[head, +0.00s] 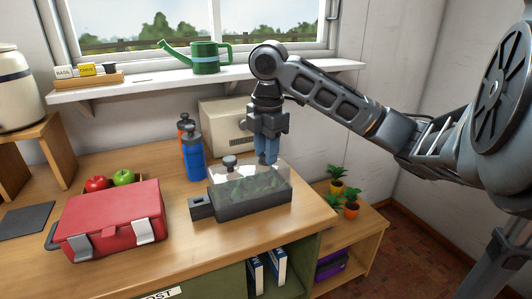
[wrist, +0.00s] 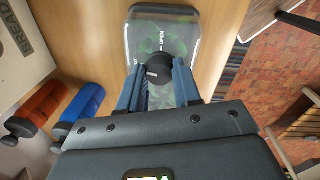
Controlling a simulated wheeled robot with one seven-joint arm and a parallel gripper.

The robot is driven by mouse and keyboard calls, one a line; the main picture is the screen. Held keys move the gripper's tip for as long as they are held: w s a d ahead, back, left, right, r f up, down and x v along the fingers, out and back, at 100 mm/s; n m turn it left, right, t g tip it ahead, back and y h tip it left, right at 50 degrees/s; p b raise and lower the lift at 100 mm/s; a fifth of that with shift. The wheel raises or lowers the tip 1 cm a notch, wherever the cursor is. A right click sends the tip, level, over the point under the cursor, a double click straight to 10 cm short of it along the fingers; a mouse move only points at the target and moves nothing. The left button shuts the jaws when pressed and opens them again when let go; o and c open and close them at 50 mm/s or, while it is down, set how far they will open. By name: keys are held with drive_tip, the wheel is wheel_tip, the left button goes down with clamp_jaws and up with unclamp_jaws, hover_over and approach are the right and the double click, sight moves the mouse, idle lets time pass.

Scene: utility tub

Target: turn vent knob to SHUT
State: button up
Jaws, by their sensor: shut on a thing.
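The utility tub (head: 240,206) has a dark base and a clear lid and stands on the bench. Greenish contents show through the lid. My gripper (head: 267,161) reaches down onto the right part of the lid. In the wrist view, my gripper's (wrist: 158,82) blue fingers are shut on the dark round vent knob (wrist: 155,67), one on each side. A small pale mark shows on the knob. In the head view the fingers hide this knob. Another dark round knob (head: 230,162) stands on the lid's left part.
A red cooler box (head: 112,221) stands left of the tub. A blue bottle (head: 192,155) and an orange one stand behind it. A beige bread bin (head: 222,124) is behind my gripper. Potted plants (head: 351,206) stand on a lower shelf at right.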

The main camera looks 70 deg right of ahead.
drive_tip(key=shift+n+b, duration=0.3)
drive_tip(key=shift+n, duration=0.9)
drive_tip(key=o, duration=1.1)
drive_tip(key=shift+c, duration=0.2)
drive_tip(key=r, duration=0.7)
drive_tip(key=shift+s+a+r, duration=0.1)
drive_tip(key=shift+s+r, duration=0.1)
drive_tip(key=shift+r, duration=0.2)
